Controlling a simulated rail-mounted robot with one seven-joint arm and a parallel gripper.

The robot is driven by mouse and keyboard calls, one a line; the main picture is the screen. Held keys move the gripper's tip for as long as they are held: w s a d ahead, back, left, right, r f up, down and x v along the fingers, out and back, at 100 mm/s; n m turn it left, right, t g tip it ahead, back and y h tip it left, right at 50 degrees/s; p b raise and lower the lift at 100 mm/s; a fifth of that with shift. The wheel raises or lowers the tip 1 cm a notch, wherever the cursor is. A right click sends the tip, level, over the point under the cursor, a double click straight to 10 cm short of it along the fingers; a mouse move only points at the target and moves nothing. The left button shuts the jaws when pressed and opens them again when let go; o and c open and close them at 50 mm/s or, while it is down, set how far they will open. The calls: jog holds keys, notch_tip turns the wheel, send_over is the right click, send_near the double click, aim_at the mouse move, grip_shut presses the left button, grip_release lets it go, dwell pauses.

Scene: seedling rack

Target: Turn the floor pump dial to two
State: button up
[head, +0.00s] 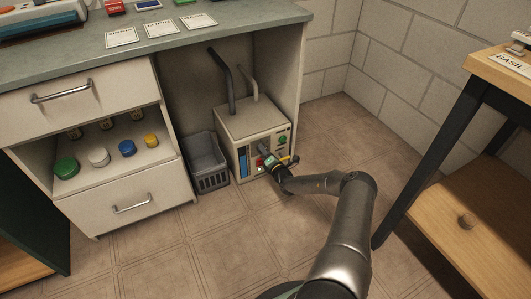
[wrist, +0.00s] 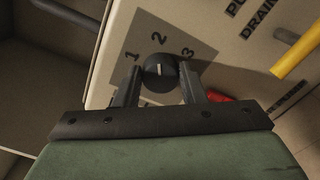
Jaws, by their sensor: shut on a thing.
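The floor pump (head: 236,122) is a pale box with two grey pipes, standing on the floor in the open bay under the bench. In the wrist view its black round dial (wrist: 160,70) sits on a grey panel marked 1, 2 and 3. The dial's white line runs about straight up in the picture, toward the 2 (wrist: 160,39). My gripper (wrist: 160,82) has one finger on each side of the dial and is shut on it. In the head view my gripper (head: 270,161) is at the pump's front face and hides the dial.
A yellow handle (wrist: 298,52) sticks out beside the DRAIN lettering, right of the dial. A red part (wrist: 222,97) shows behind the right finger. A grey basket (head: 206,160) stands left of the pump.

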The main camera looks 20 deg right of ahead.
jog(key=shift+s+a+f, duration=0.1)
jog(key=shift+f, duration=0.05)
dwell(0.4)
jog(key=o, duration=1)
jog(key=shift+s+d+p, duration=0.2)
jog(key=shift+s+p, duration=1.45)
jog(key=shift+s, duration=2.7)
jog(key=shift+s+d+p, duration=0.2)
jog(key=shift+s+p, duration=1.45)
jog(key=shift+s, duration=2.7)
